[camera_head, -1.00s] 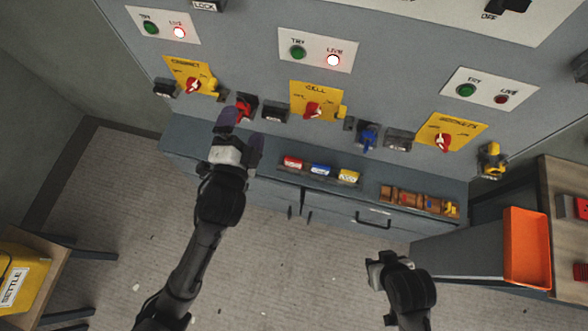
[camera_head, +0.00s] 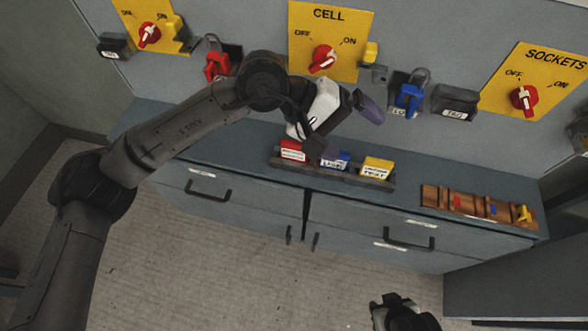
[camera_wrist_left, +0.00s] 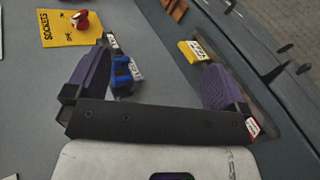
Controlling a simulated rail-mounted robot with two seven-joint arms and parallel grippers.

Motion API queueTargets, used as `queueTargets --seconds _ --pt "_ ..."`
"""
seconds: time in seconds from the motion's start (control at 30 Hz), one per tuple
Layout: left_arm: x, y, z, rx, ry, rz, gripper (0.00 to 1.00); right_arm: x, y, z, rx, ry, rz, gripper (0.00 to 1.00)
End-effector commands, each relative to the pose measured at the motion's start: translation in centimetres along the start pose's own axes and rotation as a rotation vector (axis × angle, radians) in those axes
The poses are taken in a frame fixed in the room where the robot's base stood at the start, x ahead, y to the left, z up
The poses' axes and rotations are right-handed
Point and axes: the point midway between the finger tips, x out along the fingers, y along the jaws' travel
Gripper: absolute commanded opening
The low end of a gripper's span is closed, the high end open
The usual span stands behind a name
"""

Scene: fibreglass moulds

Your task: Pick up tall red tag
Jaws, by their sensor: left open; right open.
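A red tag (camera_head: 292,150) with a white label sits at the left end of a narrow dark tray (camera_head: 335,178) on the cabinet top. A blue tag (camera_head: 334,161) and a yellow tag (camera_head: 376,168) share the tray. My left gripper (camera_head: 345,127) is open and empty above the tray, right of the red tag. In the left wrist view its purple fingers (camera_wrist_left: 155,78) are wide apart; a small part of the red tag (camera_wrist_left: 252,127) shows beside the right finger, and the yellow tag (camera_wrist_left: 193,52) lies beyond it. My right gripper (camera_head: 393,304) is open, low at the bottom edge.
A red padlock (camera_head: 215,62) and a blue padlock (camera_head: 408,97) hang on the panel behind, among yellow switch plates such as the CELL plate (camera_head: 330,38). A wooden rack (camera_head: 478,204) with small pieces stands right of the tray. The counter between them is clear.

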Motion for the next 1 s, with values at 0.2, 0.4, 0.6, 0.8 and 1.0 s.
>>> queueTargets --seconds 0.2,0.4,0.6,0.8,1.0 --pt "-1.9 -7.7 -5.6 0.288 0.170 -0.451 1.00 6.9 -0.3 2.2 0.003 0.000 -0.003 0.43" --pt "-5.3 -10.3 -8.1 0.394 0.238 -0.710 1.00 9.4 -0.4 3.0 0.002 0.001 -0.003 0.43" --pt "-6.8 -11.2 -8.9 0.423 0.256 -0.813 1.00 10.3 -0.4 3.3 0.000 0.001 -0.002 0.43" --pt "-5.6 -12.7 -9.7 0.424 0.257 -0.823 1.00 11.2 -0.3 3.6 -0.005 0.001 0.003 0.43" --pt "-3.3 -14.9 -11.0 0.424 0.255 -0.822 1.00 12.9 -0.3 4.1 -0.007 0.001 0.005 0.43"
